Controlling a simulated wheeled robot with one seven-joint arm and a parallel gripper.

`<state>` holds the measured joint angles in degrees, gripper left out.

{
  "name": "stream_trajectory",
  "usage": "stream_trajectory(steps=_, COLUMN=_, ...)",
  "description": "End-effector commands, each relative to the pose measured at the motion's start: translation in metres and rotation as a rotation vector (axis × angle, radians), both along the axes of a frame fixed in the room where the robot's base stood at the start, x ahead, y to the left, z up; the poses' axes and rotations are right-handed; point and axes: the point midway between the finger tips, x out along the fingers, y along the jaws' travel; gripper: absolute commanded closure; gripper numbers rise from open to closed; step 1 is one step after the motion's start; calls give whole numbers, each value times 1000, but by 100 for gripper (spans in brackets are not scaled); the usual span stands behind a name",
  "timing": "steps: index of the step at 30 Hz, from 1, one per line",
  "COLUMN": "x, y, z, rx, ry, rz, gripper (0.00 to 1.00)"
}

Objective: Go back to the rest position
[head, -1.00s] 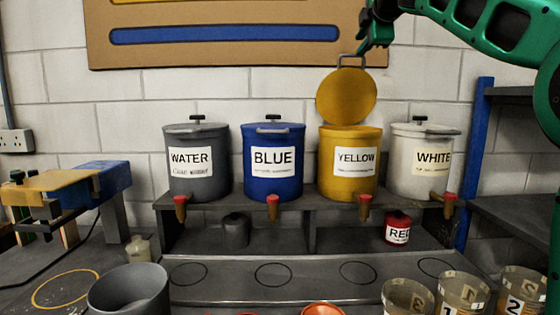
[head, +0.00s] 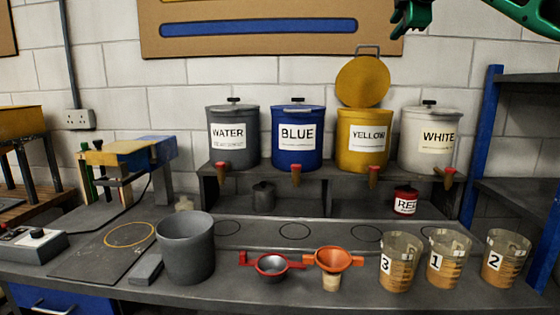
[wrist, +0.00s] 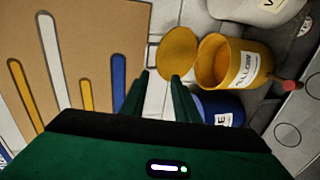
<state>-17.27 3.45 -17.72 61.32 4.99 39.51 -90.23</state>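My green gripper (head: 411,22) is at the top of the head view, high above the yellow tank (head: 364,139) and apart from it. The wrist view shows its two fingers (wrist: 158,95) spread with nothing between them. The yellow tank's lid (head: 363,82) stands open, tilted up at the back with its handle on top. In the wrist view the open yellow tank (wrist: 241,62) shows its inside, and the lid (wrist: 178,54) lies beyond the fingertips.
Grey water (head: 232,143), blue (head: 297,145) and white (head: 427,148) tanks stand closed on the shelf. On the bench are a grey bucket (head: 187,252), an orange funnel (head: 334,261) and numbered cups (head: 448,259). A blue-posted rack (head: 481,150) stands at right.

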Motion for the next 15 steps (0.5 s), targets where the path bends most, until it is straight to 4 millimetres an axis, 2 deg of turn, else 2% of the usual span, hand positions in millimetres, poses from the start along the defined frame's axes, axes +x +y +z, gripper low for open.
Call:
stream_trajectory(steps=3, x=-5, y=-19, z=-25, rx=66, ry=47, rz=-40, gripper=72)
stream_trajectory(steps=8, x=-18, y=-37, z=-56, rx=159, ry=103, rz=-91, gripper=72)
stream_trajectory(steps=15, x=-47, y=-72, z=-121, rx=333, ry=212, rz=-211, gripper=72)
